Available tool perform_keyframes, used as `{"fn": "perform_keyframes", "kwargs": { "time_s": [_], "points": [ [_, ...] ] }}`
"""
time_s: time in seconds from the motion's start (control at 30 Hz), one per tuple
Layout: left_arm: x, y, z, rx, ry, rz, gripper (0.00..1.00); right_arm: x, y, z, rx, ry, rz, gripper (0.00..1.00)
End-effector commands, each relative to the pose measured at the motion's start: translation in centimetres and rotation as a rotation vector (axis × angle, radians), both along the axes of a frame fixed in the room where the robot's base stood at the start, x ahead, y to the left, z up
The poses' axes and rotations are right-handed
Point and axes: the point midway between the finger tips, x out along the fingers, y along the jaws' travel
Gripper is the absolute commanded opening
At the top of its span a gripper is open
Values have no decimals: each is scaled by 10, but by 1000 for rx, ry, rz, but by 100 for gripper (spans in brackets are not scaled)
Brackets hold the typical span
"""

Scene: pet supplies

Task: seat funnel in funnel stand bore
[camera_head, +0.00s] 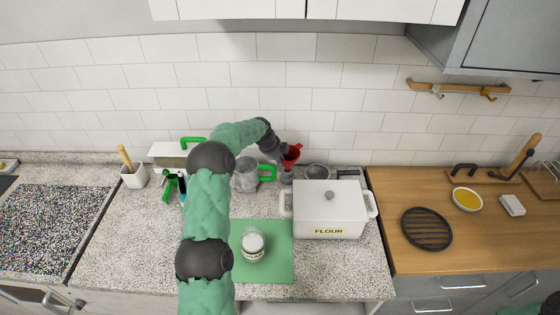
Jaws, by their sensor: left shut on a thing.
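A red funnel (292,154) is at the back of the counter, near the tiled wall. My left gripper (281,155) is shut on it, and my green left arm reaches up from the bottom of the view. A small grey piece (287,178) stands just below the funnel in the picture; it may be the funnel stand, but its bore cannot be made out. I cannot tell whether funnel and grey piece touch. My right gripper is out of view; only a bit of that arm shows at the bottom right.
A white flour box (329,222) stands close in front, with a round grey vessel (317,172) behind it. A white jar (253,246) stands on a green mat (280,264).

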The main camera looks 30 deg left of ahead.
Motion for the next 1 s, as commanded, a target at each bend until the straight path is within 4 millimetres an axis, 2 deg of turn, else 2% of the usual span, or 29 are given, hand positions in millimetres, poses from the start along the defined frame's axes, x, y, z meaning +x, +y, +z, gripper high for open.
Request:
{"fn": "perform_keyframes", "kwargs": {
  "time_s": [1.0],
  "points": [
    [0,0,-22,0,0,0,0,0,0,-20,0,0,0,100]
  ]
}}
